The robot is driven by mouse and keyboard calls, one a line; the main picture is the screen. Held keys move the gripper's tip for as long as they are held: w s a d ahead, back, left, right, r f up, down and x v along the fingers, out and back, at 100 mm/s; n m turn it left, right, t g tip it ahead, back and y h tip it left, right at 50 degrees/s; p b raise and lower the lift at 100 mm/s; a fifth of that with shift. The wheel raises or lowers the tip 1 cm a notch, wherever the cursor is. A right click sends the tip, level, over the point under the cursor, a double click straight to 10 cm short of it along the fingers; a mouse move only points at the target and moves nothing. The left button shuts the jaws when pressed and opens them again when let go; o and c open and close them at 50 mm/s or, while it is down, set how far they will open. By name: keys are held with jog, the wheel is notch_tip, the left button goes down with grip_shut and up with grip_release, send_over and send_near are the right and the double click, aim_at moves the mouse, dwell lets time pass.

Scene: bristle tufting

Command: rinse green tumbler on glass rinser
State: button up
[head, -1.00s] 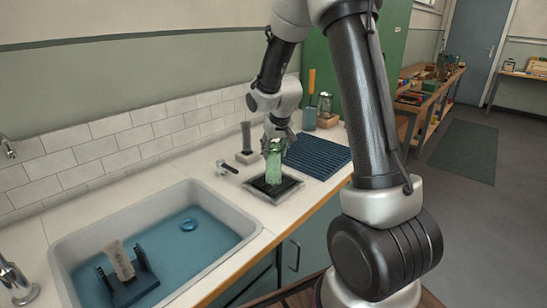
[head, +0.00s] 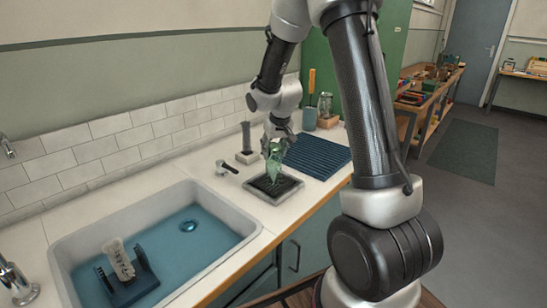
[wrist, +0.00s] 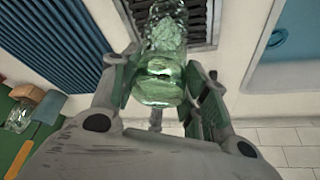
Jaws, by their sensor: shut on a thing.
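The green tumbler (head: 275,159) is clear green glass, held over the glass rinser (head: 292,192), a square dark grate set in the counter. My gripper (head: 277,142) is shut on the tumbler. In the wrist view, the fingers of my gripper (wrist: 160,80) press both sides of the tumbler (wrist: 158,90), and the grate of the rinser (wrist: 202,28) lies beyond it. A pale, rippled patch shows through the glass; I cannot tell whether it is water. The tumbler looks slightly tilted in the head view. Whether its lower end touches the grate is unclear.
A blue ribbed mat (head: 318,153) lies right of the rinser. The water-filled sink (head: 235,222) is further left. A glass on a wooden block (head: 328,122) stands at the back.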

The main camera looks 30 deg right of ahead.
jog(key=shift+r, duration=3.55)
